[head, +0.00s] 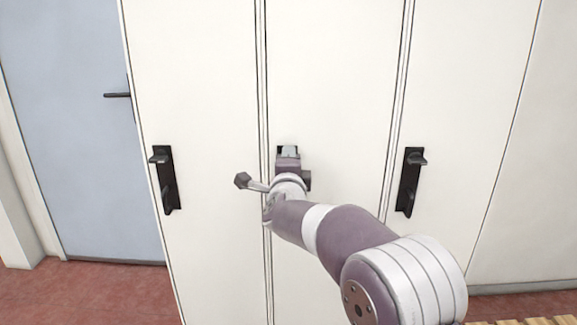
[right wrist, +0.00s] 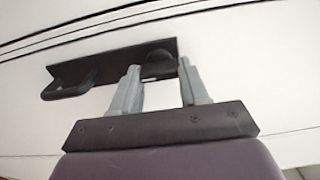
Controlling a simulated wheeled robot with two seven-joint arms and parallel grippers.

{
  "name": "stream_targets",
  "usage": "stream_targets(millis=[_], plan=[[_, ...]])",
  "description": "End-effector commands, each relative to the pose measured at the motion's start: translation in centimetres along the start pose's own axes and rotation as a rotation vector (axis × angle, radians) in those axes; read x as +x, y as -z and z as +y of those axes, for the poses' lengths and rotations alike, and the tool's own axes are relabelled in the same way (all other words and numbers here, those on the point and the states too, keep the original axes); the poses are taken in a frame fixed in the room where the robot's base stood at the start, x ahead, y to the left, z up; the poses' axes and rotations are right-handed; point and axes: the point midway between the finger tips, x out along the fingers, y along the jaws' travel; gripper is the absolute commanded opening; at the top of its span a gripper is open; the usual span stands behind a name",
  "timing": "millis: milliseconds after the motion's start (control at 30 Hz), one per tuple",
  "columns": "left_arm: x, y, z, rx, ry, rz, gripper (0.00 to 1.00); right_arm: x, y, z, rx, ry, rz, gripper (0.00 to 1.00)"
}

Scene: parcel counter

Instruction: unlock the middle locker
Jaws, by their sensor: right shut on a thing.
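The middle locker (head: 330,70) is a tall white door, and it looks closed. Its black lock plate (right wrist: 110,68) shows in the right wrist view, with a bar handle (right wrist: 70,88) at the left and a dark round lock knob (right wrist: 158,66) at the right. My right gripper (right wrist: 159,70) is shut on the lock knob, one grey finger on each side. In the head view my right gripper (head: 288,151) is at the upper part of the plate, and my arm hides most of the plate. The knob's turn angle cannot be made out. My left gripper is not in view.
The left locker (head: 195,70) and right locker (head: 465,70) have similar black lock plates, the left plate (head: 165,180) and the right plate (head: 408,182). A blue door (head: 70,120) with a dark handle stands at the far left. Red floor (head: 90,290) shows below it.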

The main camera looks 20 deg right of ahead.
Motion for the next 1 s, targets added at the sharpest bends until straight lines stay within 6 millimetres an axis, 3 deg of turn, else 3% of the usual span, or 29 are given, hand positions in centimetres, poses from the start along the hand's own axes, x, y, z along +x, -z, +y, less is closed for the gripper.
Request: stream_targets(millis=[200,233,300,667,767,1000], plan=[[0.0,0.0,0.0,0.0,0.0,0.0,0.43,0.0,0.0,-0.1,0.003,0.001,0.001,0.14],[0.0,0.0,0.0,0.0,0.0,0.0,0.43,0.0,0.0,-0.1,0.003,0.001,0.001,0.51],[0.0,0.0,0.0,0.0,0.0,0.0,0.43,0.0,0.0,-0.1,0.002,0.001,0.001,0.7],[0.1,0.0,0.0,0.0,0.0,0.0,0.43,-0.6,0.0,0.0,0.001,0.001,0.0,0.7],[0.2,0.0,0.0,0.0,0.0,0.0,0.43,-2.3,0.0,-0.1,0.002,0.001,-0.001,0.7],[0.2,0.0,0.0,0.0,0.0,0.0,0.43,-8.6,-0.1,-0.1,0.002,0.001,-0.003,0.7]])
